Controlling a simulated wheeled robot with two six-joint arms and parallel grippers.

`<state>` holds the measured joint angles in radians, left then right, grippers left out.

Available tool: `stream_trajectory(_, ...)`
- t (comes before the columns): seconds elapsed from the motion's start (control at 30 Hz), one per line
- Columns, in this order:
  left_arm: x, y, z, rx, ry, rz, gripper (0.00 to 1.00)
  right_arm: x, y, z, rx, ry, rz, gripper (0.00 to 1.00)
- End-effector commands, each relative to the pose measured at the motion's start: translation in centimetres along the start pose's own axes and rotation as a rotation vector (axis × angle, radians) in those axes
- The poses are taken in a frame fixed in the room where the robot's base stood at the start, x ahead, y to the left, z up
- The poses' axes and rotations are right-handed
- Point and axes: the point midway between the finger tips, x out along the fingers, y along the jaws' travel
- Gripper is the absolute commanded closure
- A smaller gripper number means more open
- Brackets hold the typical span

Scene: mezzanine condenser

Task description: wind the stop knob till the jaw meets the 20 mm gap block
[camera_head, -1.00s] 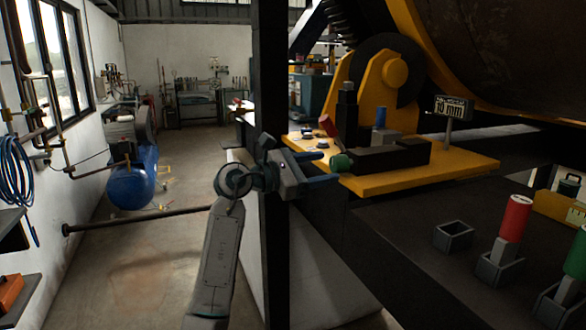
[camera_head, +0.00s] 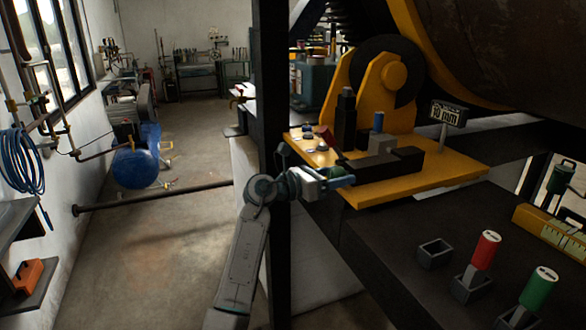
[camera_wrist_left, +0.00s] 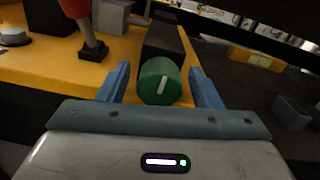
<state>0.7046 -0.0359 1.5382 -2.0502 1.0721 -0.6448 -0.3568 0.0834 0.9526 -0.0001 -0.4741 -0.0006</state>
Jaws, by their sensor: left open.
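The stop knob (camera_wrist_left: 160,82) is a green cylinder with a white line on its face, at the near end of a dark slide block (camera_wrist_left: 163,40). My left gripper (camera_wrist_left: 160,88) is open, one blue finger on each side of the knob; contact cannot be told. In the head view my left gripper (camera_head: 345,182) partly hides the knob (camera_head: 311,173). A grey block with a blue handle (camera_head: 378,122) stands beside the dark slide block (camera_head: 380,163); its size mark cannot be read. A dark upright (camera_head: 345,118), perhaps the jaw, stands behind. My right gripper is out of view.
A sign (camera_head: 448,113) reads 10 mm. A red lever (camera_head: 326,135) rises from the yellow plate (camera_head: 440,178). An empty holder (camera_head: 435,253), a red-handled block (camera_head: 485,250) and a green-handled block (camera_head: 538,288) are at right. A dark post (camera_head: 273,90) stands close to my left arm.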

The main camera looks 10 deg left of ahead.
Motion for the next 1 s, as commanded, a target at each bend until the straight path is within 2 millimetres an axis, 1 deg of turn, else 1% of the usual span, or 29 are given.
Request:
stream_trajectory(0.03, 0.0, -0.1, 0.6, -0.029, 0.002, 0.001, 0.41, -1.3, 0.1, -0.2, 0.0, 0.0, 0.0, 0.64)
stream_trajectory(0.13, 0.0, -0.1, 0.5, -0.089, 0.004, 0.001, 0.41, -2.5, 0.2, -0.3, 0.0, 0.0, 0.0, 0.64)
stream_trajectory(0.17, -0.7, 0.2, -0.3, -0.084, 0.003, 0.004, 0.41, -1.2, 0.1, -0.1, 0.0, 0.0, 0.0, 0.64)
stream_trajectory(0.2, -1.5, 0.2, -0.5, -0.08, 0.002, 0.004, 0.41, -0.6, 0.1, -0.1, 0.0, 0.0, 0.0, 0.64)
stream_trajectory(0.47, -6.3, 0.2, -0.6, -0.077, 0.004, 0.004, 0.41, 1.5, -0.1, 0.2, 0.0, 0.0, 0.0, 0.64)
stream_trajectory(0.7, -11.2, 0.2, -0.5, -0.075, 0.005, 0.004, 0.41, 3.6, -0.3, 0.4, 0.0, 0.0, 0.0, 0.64)
stream_trajectory(0.77, -10.9, 0.0, 0.0, -0.152, 0.002, -0.002, 0.41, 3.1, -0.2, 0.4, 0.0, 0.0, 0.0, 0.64)
stream_trajectory(1.0, -10.7, 0.1, 0.0, -0.437, 0.005, -0.006, 0.41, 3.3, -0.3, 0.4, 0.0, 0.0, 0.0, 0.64)
